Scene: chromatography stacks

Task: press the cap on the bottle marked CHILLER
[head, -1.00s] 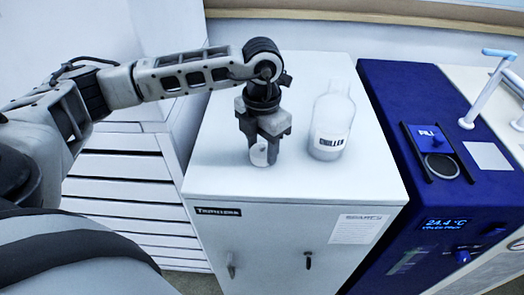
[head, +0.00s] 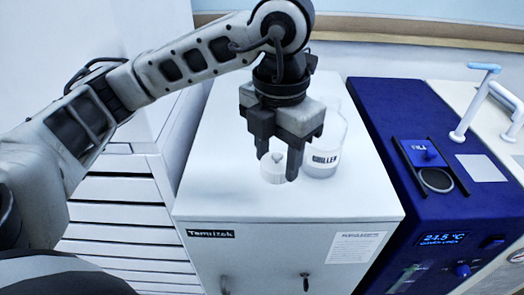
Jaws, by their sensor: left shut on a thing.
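The bottle marked CHILLER (head: 323,160) is clear with a white label and stands upright on the white cabinet top. My left gripper (head: 279,170) points down, just left of and in front of the bottle. It is shut on a white ribbed cap (head: 274,170), held between its fingertips. The cap seems to be off the cabinet top, though its exact height is hard to tell. My right gripper is out of view.
The white cabinet (head: 230,195) has free room on its top at left and front. A blue chiller unit (head: 392,110) with a round fill port (head: 437,180) stands to the right. White curved pipes (head: 475,105) rise beyond it. White drawers (head: 125,215) are at left.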

